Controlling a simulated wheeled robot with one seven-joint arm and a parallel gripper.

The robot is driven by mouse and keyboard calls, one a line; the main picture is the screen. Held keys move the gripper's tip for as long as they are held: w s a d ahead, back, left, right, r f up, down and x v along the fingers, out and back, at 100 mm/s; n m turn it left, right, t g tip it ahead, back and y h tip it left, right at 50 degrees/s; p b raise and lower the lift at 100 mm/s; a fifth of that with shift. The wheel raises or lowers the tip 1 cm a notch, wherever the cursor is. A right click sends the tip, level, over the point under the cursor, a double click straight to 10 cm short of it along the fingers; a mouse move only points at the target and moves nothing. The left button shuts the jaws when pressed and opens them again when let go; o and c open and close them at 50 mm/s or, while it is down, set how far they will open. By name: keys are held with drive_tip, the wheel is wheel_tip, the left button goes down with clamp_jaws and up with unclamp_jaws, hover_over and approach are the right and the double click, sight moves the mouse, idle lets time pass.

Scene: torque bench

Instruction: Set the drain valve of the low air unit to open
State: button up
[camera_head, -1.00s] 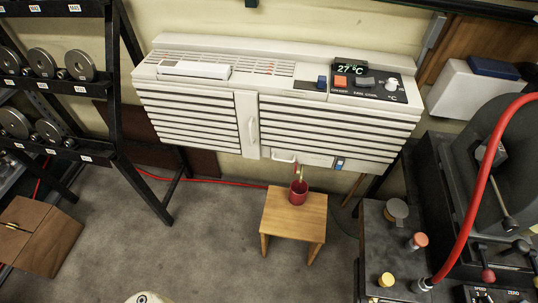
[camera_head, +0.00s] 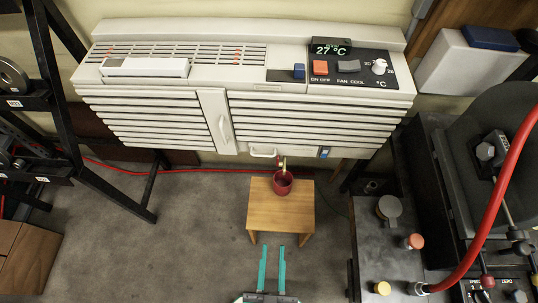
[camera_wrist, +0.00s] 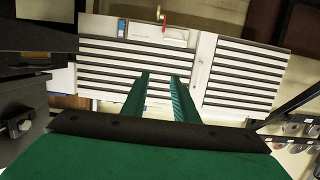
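The low air unit (camera_head: 155,122) is a wide cream box with dark louvres on the wall; it shows inverted in the wrist view (camera_wrist: 240,78). Its drain valve (camera_head: 282,164) is a small brass fitting below the underside, above a red pot (camera_head: 283,184). The wrist view shows the valve's red lever (camera_wrist: 164,20) near the top edge, lying roughly along the brass pipe; its exact setting is too small to tell. My gripper (camera_head: 273,248) has two green fingers apart with nothing between them. It is in front of the stool, apart from the valve; it also shows in the wrist view (camera_wrist: 160,76).
The red pot stands on a wooden stool (camera_head: 265,210) under the valve. A black weight rack (camera_head: 110,190) stands left, and a dark bench (camera_head: 385,245) with knobs and a red hose (camera_head: 490,200) stands right.

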drive_tip(key=w+f+t, duration=0.1)
drive_tip(key=w+f, duration=0.9)
drive_tip(key=w, duration=0.1)
drive_tip(key=t, duration=0.1)
approach(278, 159)
drive_tip(key=w, duration=0.9)
clamp_jaws()
